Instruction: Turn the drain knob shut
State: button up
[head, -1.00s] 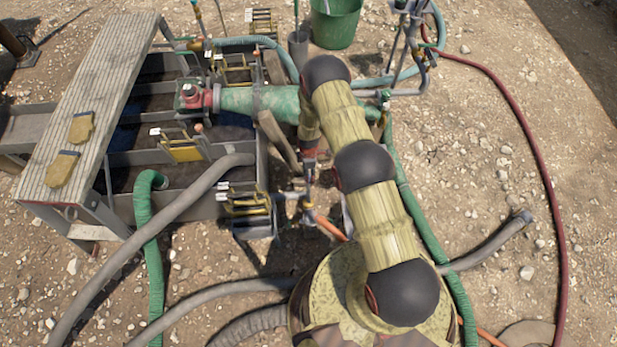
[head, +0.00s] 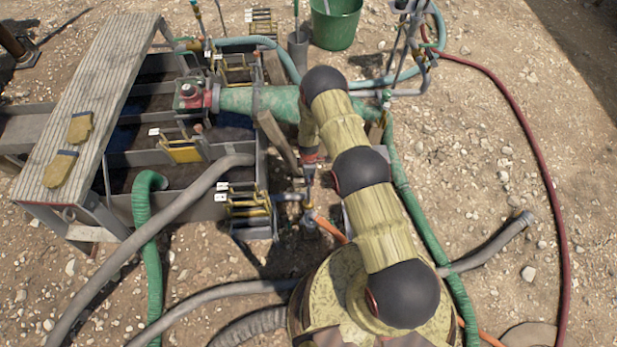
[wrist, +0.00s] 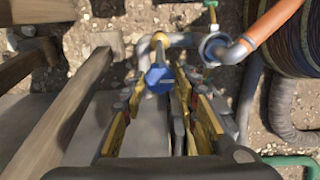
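A blue knob (wrist: 158,76) with a yellow ring above it shows in the middle of the wrist view, against grey pipework. I take it for the drain knob. My gripper (wrist: 161,88) is open, with its yellow and dark fingers to the left and right of the knob. A narrow gap seems to show on each side, but I cannot tell whether a fingertip touches it. In the head view my gripper (head: 309,176) points down beside the tank's right end; the knob cannot be made out there.
A wooden handle (wrist: 65,115) runs along the left. The tank (head: 190,208), a green pipe (head: 250,102) and several hoses crowd the head view.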

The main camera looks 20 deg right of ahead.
jog(key=c, duration=0.6)
jog(key=shift+m, duration=0.3)
jog(key=m+b, duration=0.1)
jog(key=m, duration=0.1)
jog(key=shift+f+m, duration=0.1)
jog(key=shift+m, duration=0.3)
jog(key=m+b, duration=0.2)
jog(key=m, duration=0.2)
jog(key=shift+m, duration=0.3)
jog(key=m+b, duration=0.1)
jog(key=m, duration=0.4)
jog(key=shift+m+b, duration=0.55)
jog(key=shift+m, duration=1.95)
jog(key=o, duration=1.1)
